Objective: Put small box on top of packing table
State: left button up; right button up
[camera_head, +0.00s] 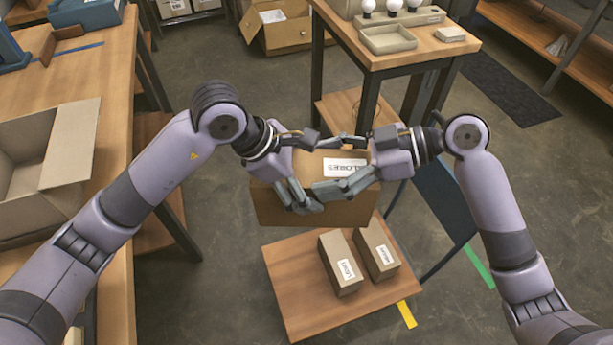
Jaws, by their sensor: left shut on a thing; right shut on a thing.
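A brown cardboard box (272,212) with a white printed label is held between my two grippers, above and behind a low wooden top. My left gripper (312,172) is shut on its left part, and my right gripper (338,165) is shut on its right part. The fingers of both hide part of the box's top and front edge. Two smaller labelled boxes, a left one (337,262) and a right one (374,250), stand on the low wooden top (290,285). A long wooden table (117,110) is at the left; which table is the packing table is not marked.
An open carton (70,155) sits on the left table, with free surface beyond it. A table (460,45) at the back holds a tray (388,40) and several bulbs (392,7). Another open carton (277,30) is on the floor.

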pick_arm(q)
jog(key=shift+w+a, duration=0.1)
jog(key=c, duration=0.9)
pick_arm(e)
jog(key=shift+s+a+r, duration=0.15)
jog(key=shift+r, duration=0.05)
pick_arm(q)
jog(key=shift+c, duration=0.3)
pick_arm(e)
jog(key=o, duration=1.6)
pick_arm(q)
jog(key=shift+r, duration=0.1)
pick_arm(e)
jog(key=o, duration=0.4)
jog(key=shift+f, duration=0.15)
